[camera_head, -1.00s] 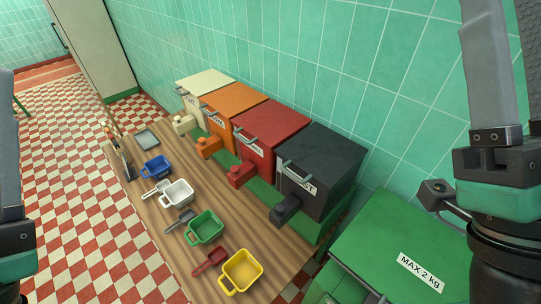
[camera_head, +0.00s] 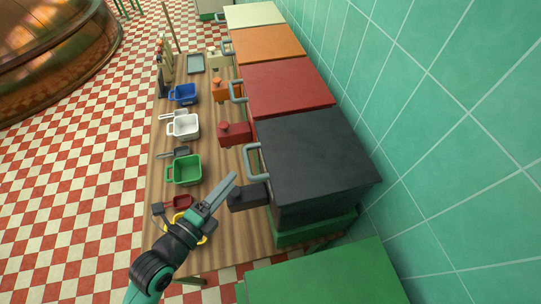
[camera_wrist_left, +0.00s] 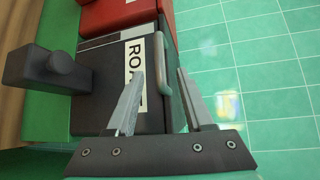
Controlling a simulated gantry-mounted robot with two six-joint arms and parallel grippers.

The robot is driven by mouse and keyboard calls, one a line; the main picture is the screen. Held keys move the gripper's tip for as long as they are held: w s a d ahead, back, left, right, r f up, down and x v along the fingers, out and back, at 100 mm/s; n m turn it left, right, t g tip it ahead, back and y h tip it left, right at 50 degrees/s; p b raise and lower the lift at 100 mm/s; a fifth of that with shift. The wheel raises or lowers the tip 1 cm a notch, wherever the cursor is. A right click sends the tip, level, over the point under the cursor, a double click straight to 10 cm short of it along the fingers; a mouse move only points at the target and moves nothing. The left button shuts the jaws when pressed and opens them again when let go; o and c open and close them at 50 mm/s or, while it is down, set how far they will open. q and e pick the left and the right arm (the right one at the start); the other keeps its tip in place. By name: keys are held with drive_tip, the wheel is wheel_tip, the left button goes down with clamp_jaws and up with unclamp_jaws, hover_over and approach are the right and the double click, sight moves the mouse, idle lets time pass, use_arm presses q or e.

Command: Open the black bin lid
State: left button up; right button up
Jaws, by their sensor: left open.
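The black bin (camera_head: 325,205) is the nearest in the row, and its black lid (camera_head: 318,150) is shut. The lid has a grey bar handle (camera_head: 253,160) on its front edge. My left gripper (camera_head: 234,181) is in front of the bin, close to the handle. In the left wrist view its two open fingers (camera_wrist_left: 160,75) point at the bin front, and the handle (camera_wrist_left: 164,60) appears between them. I cannot tell whether they touch it. A white label (camera_wrist_left: 134,75) is partly hidden behind a finger. My right gripper is out of view.
A black spout block (camera_head: 248,196) juts from the bin front. Red (camera_head: 288,88), orange (camera_head: 268,43) and cream (camera_head: 254,14) bins stand beyond. Several scoops and tubs lie on the wooden table (camera_head: 240,254). A tiled wall (camera_head: 450,130) is at right; a green surface (camera_head: 330,275) is in front.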

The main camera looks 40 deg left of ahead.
use_arm(q)
drive_tip(key=p+x, duration=0.1)
drive_tip(key=x, duration=1.1)
drive_tip(key=c, duration=0.8)
drive_tip(key=shift+f, duration=0.1)
clamp_jaws()
